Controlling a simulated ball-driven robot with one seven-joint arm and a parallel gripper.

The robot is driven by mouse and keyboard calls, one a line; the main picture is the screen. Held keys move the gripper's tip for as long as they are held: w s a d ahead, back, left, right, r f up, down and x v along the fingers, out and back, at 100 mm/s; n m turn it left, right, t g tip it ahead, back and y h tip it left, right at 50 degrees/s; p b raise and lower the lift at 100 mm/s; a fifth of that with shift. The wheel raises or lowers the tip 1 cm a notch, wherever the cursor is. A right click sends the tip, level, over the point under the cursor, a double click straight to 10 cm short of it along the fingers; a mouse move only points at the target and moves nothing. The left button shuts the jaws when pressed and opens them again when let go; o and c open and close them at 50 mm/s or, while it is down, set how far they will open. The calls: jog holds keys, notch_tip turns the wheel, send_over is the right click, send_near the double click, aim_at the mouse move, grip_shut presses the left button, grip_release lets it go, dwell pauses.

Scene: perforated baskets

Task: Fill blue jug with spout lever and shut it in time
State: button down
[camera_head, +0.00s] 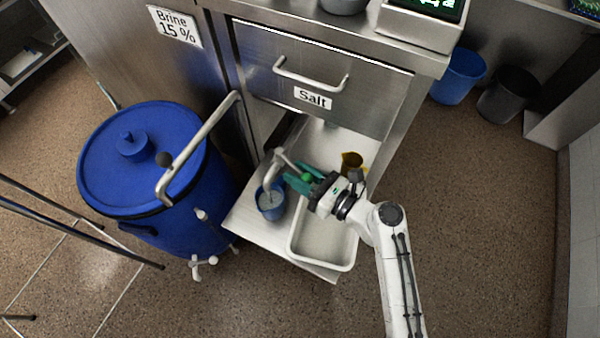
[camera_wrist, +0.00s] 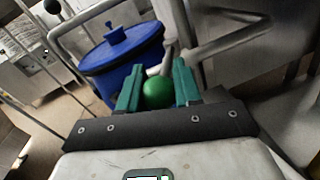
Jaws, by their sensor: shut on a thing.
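The blue jug (camera_head: 264,211) stands upright on the pulled-out steel shelf, under the mouth of a pale bent spout (camera_head: 270,172). Pale grey liquid seems to show inside the jug; its exact level is hard to tell. The spout lever's green ball knob (camera_head: 306,177) sits between the teal fingers of my gripper (camera_head: 300,176), just right of the spout. In the wrist view the green knob (camera_wrist: 157,93) lies between both fingers of my gripper (camera_wrist: 157,75), which is shut on it. The jug is not seen in the wrist view.
A blue lidded barrel (camera_head: 105,180) with a bent pipe stands left. The Salt drawer (camera_head: 370,90) is above. Open floor lies right.

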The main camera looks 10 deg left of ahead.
jog(key=shift+w+d+n+g+y, duration=0.25)
jog(key=shift+w+n+g+y, duration=0.1)
jog(key=shift+n+g, duration=0.25)
jog(key=shift+w+d+n+g+y, duration=0.3)
jog(key=shift+n+g, duration=0.1)
jog(key=shift+g, duration=0.3)
jog(key=shift+w+n+g+y+b, duration=0.15)
jog(key=shift+n+g+y+b, duration=0.25)
jog(key=shift+g, duration=0.5)
jog(key=c, duration=0.8)
grip_release()
jog(key=shift+d, duration=0.15)
jog(key=p+v, duration=0.1)
jog(key=v, duration=0.9)
jog(key=shift+d+r+p, duration=0.1)
jog(key=shift+d+p, duration=0.2)
jog(key=shift+p, duration=0.1)
jog(key=shift+c, duration=0.3)
